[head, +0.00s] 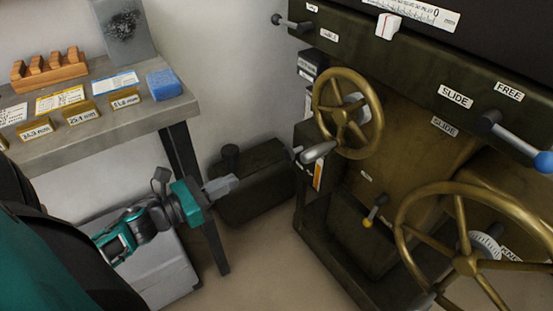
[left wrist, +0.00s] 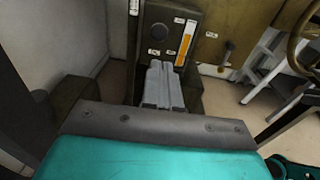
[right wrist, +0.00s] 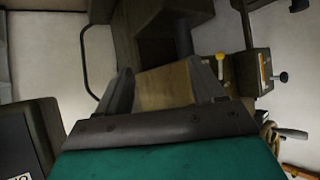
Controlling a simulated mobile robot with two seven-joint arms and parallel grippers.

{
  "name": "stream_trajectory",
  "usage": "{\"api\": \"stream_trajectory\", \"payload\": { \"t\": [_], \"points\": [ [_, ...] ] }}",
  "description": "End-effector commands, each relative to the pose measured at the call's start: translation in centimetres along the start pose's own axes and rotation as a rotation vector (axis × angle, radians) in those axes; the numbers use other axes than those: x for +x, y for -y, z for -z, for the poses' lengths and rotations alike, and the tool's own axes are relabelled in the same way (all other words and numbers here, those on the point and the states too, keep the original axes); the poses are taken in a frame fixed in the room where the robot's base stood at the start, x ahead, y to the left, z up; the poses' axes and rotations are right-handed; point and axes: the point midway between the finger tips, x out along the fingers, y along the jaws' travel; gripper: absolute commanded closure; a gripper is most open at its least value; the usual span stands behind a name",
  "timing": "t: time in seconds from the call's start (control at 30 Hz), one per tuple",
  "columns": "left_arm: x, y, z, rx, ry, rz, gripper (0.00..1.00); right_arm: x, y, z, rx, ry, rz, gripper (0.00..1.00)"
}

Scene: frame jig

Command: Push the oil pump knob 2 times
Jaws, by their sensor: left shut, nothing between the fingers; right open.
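The oil pump box (left wrist: 187,20) is on the machine's left side, with small labels and an orange-and-white sight strip (left wrist: 187,42). A dark round knob (left wrist: 158,31) faces me on it in the left wrist view. In the head view the box (head: 304,134) is partly hidden behind the handwheel's grip, and the strip (head: 318,176) shows below. My left gripper (head: 228,184) is shut and empty, left of the box and apart from it. Its closed fingers (left wrist: 163,82) point toward the box, below the knob in the picture. My right gripper (right wrist: 162,88) is open and shows only in the right wrist view.
A brass handwheel (head: 372,130) and a larger one (head: 408,220) stand out from the machine. A workbench (head: 110,130) with blocks and a blue sponge (head: 164,85) is at left. A dark floor box (head: 255,190) lies behind my left gripper.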

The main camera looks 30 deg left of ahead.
Motion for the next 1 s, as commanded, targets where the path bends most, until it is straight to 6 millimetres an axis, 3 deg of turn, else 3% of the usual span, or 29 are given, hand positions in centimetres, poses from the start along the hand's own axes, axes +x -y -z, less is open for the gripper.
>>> {"api": "stream_trajectory", "payload": {
  "t": [0.63, 0.8, 1.0],
  "points": [
    [11.1, 0.0, 0.0, 0.001, 0.003, 0.001, 1.0, 0.8, 0.0, -1.1, 0.004, 0.0, -0.001, 0.32],
    [12.9, -0.1, 0.0, 0.0, 0.002, 0.0, 1.0, 0.9, 0.0, -1.4, 0.004, 0.004, 0.0, 0.32],
    [13.7, -0.1, 0.0, 0.0, -0.001, -0.001, 1.0, 0.9, 0.0, -1.2, 0.004, 0.002, 0.001, 0.32]
  ]
}}
